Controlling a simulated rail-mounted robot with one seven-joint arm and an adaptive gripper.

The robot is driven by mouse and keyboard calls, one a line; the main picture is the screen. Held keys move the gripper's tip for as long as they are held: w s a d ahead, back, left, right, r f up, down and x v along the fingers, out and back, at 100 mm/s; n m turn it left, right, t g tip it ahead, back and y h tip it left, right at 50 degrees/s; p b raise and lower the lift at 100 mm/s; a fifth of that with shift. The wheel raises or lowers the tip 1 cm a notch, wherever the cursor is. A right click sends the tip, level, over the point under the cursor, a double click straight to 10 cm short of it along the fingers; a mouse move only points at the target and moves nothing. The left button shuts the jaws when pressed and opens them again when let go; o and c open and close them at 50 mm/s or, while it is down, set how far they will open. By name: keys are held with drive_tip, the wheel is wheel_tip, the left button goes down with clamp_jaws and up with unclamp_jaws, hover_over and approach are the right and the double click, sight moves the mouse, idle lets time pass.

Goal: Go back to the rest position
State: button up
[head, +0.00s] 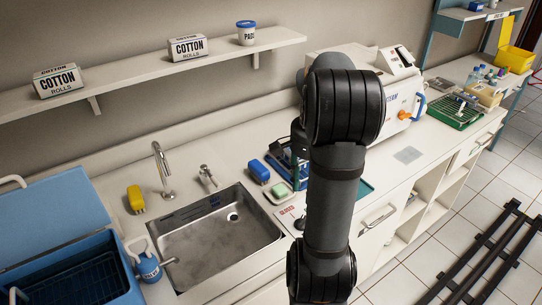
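My dark grey arm stands upright in the middle of the head view, in front of the counter (232,168). Its upper joint covers part of a white machine, and its lower part runs down to the bottom of the picture. I cannot make out my gripper; it is hidden behind the arm or outside the picture. Whether it is open or shut, or holds anything, does not show.
A steel sink (216,236) lies left of my arm, with an open blue box (75,262) beyond it. The white machine (394,95) stands behind my arm. A shelf (135,73) hangs above. Right of the cabinets, the tiled floor (422,262) has dark rails (497,245).

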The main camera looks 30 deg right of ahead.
wheel_tip(320, 180, down, 12)
idle(0.6)
